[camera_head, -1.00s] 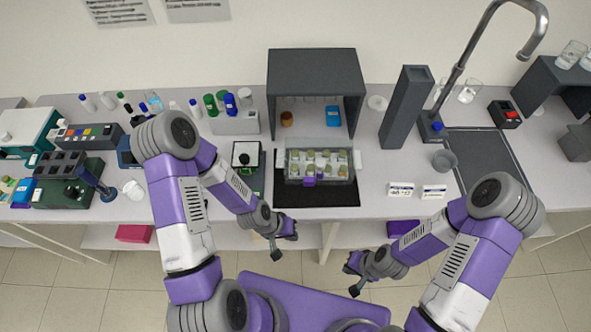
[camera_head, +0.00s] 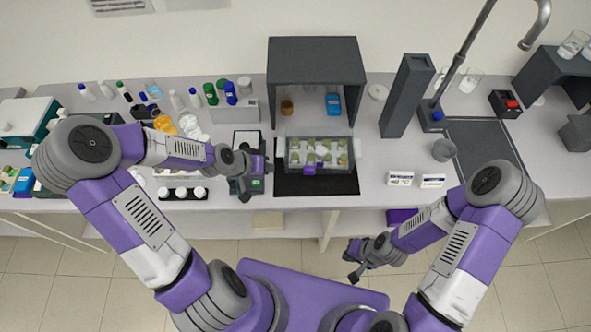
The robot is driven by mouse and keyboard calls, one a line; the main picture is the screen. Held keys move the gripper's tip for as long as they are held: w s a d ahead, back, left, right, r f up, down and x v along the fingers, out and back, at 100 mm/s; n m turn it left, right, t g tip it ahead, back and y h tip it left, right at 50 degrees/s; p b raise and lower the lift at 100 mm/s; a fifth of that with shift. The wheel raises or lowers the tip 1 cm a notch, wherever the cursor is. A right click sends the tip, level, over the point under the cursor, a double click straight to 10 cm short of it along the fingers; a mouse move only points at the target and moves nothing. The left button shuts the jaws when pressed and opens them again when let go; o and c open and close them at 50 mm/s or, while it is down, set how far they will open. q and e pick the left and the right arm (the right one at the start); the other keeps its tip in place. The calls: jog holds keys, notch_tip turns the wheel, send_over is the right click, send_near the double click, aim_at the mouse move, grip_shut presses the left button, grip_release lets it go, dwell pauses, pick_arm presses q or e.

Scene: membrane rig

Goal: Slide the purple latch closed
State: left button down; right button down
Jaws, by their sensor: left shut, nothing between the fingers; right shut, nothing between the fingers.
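A clear-lidded box (camera_head: 319,154) with several pale green-topped vials inside sits on a black mat (camera_head: 317,187) at the middle of the bench. The purple latch (camera_head: 309,170) is on the box's front edge, left of its middle; its exact position along its track is too small to tell. My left gripper (camera_head: 257,186) is shut and empty, left of the box and apart from the latch, over the small dark-green device. My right gripper (camera_head: 352,270) is shut and empty, low in front of the bench, well away from the box.
A dark shelf unit (camera_head: 316,82) stands behind the box. The small device (camera_head: 247,142) is just left of the mat. A grey tower (camera_head: 406,96) and two white labelled cards (camera_head: 400,178) are to the right.

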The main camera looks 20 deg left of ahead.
aim_at(309, 171)
pick_arm(q)
jog(key=x, duration=0.9)
jog(key=shift+w+d+f, duration=0.15)
jog(key=shift+d+f, duration=0.05)
jog(key=shift+f, duration=0.1)
jog(key=d, duration=0.1)
jog(key=d+p, duration=0.1)
jog(key=d, duration=0.1)
jog(key=shift+w, duration=0.4)
jog(key=shift+w+d, duration=0.1)
jog(key=shift+d, duration=0.3)
pick_arm(e)
jog(key=shift+r, duration=0.55)
pick_arm(q)
jog(key=shift+d, duration=0.1)
pick_arm(e)
jog(key=shift+f, duration=0.1)
